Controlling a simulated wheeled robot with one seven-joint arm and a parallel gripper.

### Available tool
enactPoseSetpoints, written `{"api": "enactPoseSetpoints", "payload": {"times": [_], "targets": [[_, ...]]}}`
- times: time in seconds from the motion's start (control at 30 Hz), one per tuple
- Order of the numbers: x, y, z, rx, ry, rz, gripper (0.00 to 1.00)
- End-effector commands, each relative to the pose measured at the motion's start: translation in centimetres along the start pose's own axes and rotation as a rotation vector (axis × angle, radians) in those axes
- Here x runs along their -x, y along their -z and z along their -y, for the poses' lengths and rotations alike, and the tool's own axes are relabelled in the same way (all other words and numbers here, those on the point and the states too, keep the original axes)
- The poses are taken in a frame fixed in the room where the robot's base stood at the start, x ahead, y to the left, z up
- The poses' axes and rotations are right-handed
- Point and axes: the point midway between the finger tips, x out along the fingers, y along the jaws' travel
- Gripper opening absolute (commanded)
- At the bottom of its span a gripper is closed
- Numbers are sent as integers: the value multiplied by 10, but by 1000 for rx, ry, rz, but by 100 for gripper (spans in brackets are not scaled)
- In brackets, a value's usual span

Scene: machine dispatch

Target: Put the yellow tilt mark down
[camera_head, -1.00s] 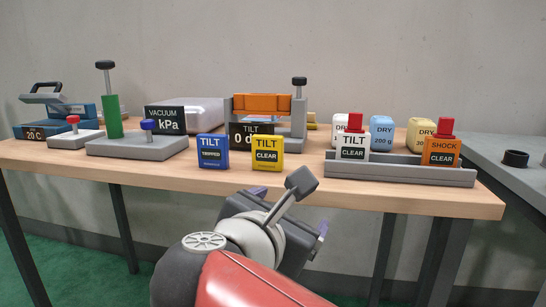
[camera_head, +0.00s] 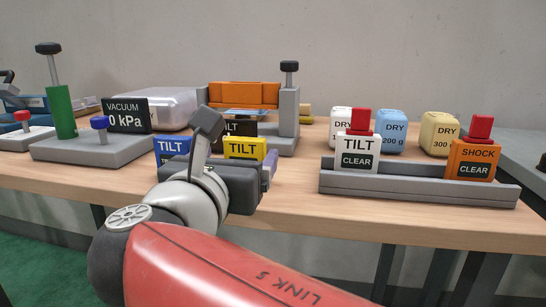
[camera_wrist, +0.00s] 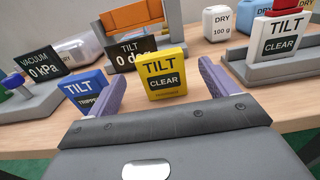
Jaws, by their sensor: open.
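The yellow tilt mark (camera_wrist: 163,75), reading TILT CLEAR, stands upright on the wooden table (camera_head: 300,212). In the head view the yellow mark (camera_head: 244,148) is partly hidden behind my gripper. In the wrist view my gripper (camera_wrist: 160,85) is open, its two purple fingers spread, with the yellow mark ahead and between them, apart from both. In the head view my gripper (camera_head: 268,165) hides its own far side. The blue TILT TRIPPED mark (camera_wrist: 90,92) stands just left of the yellow one, close to the left finger.
A grey rack (camera_head: 420,186) at right holds a white TILT mark (camera_head: 357,152) and an orange SHOCK mark (camera_head: 472,158). Behind stand the tilt display (camera_wrist: 133,53) and orange tilt device (camera_head: 243,95). The vacuum unit (camera_head: 90,150) is left. Bare table lies between gripper and rack.

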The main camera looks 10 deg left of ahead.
Motion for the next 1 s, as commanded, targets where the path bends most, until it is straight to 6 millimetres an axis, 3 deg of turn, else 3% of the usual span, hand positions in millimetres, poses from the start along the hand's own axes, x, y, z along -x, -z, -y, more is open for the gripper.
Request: {"api": "enactPoseSetpoints", "payload": {"times": [0.4,0.63,1.0], "targets": [[-51,5,0,-1,2,-2,85],[-53,5,0,-1,0,-1,85],[-52,4,0,-1,0,-1,38]]}}
